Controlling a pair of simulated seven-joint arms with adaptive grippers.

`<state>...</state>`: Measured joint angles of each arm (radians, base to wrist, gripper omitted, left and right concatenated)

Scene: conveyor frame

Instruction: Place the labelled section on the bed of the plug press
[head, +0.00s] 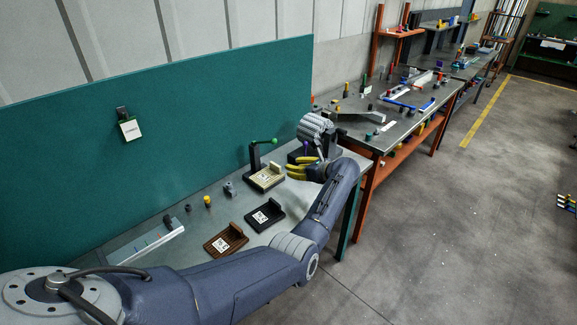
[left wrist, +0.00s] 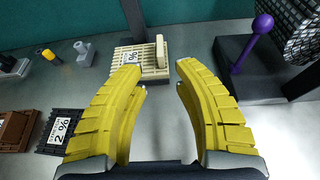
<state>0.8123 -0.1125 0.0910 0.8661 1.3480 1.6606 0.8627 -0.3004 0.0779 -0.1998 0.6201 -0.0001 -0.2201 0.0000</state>
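My left gripper (head: 297,168) has yellow fingers and is open and empty. In the left wrist view its fingertips (left wrist: 154,66) are wide apart above the bench. A black labelled section (head: 264,216) and a brown one (head: 225,241) lie nearer the front. A press with a purple knob (left wrist: 263,22) stands right of the fingers. I cannot tell which press is the plug press. My right gripper is out of view.
The grey bench (head: 185,240) has a green back panel (head: 170,150). A yellow plug (head: 208,202) and grey plugs stand left of the sections. A grey strip (head: 148,245) lies further left. A second cluttered table (head: 385,130) stands beyond the bench.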

